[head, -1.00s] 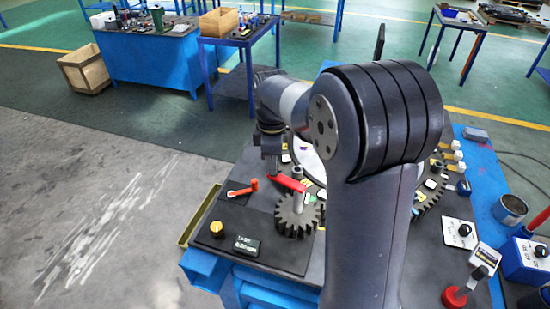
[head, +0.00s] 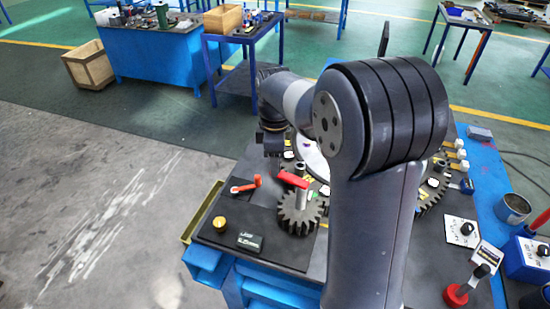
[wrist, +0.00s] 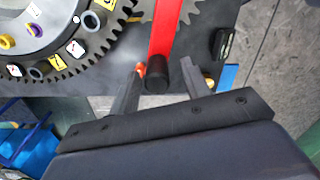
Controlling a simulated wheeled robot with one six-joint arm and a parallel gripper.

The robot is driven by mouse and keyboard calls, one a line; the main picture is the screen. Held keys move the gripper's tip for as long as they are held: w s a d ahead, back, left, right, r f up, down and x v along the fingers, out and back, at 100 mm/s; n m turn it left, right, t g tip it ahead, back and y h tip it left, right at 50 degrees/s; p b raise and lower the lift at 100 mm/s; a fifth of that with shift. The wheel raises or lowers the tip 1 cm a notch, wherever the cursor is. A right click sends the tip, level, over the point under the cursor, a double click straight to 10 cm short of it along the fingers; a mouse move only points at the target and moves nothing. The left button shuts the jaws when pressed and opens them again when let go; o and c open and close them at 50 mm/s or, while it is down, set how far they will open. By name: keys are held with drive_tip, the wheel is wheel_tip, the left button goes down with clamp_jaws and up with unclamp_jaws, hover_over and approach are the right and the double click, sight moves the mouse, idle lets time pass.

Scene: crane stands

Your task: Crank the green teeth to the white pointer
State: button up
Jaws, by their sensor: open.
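A red crank (head: 292,180) sits on a white post above a small dark gear (head: 298,214) on the bench. In the wrist view the crank (wrist: 164,30) ends in a black grip (wrist: 157,78). My gripper (wrist: 162,66) is open, its fingers on either side of that grip with gaps showing. In the head view the fingertips are hard to make out behind the crank's far end. A large toothed wheel (wrist: 64,66) carries labelled tags and coloured rings; my arm hides much of it in the head view. I cannot clearly pick out green teeth or the white pointer.
An orange-red lever (head: 246,186), a yellow knob (head: 219,223) and a small black display (head: 250,242) lie left of the small gear. Switch boxes (head: 461,231) and a red knob (head: 456,296) stand at the right. Open floor lies left of the bench.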

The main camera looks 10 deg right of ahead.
wheel_tip(320, 180, up, 11)
drive_tip(key=shift+b, duration=0.4)
drive_tip(key=shift+f, duration=0.25)
wheel_tip(320, 180, down, 11)
drive_tip(key=shift+w+d+r+p, duration=0.1)
drive_tip(key=shift+r+p, duration=0.1)
drive_tip(key=shift+p, duration=0.2)
drive_tip(key=shift+w+d, duration=0.1)
idle(0.5)
